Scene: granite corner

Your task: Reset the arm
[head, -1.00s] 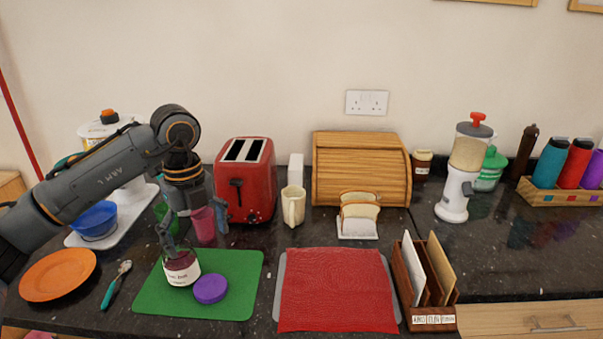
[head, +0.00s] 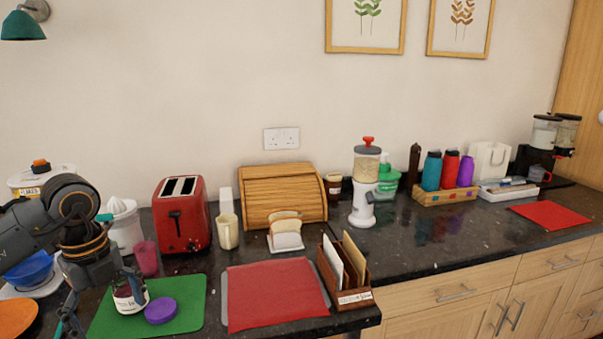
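My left arm comes in from the left edge. My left gripper (head: 103,297) points down at the lower left with its fingers apart and nothing seen between them. Its right finger overlaps a jar (head: 131,299) with dark contents and a white label; whether they touch I cannot tell. The jar is open-topped and stands on a green mat (head: 186,312). A purple lid (head: 161,311) lies on the mat beside it. My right gripper is not in view.
A pink cup (head: 146,259), a juicer (head: 124,227) and a red toaster (head: 182,214) stand close to my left arm. An orange plate (head: 15,317) is at the left edge. A red mat (head: 274,293) lies clear at the middle front. The right-hand counter has free room.

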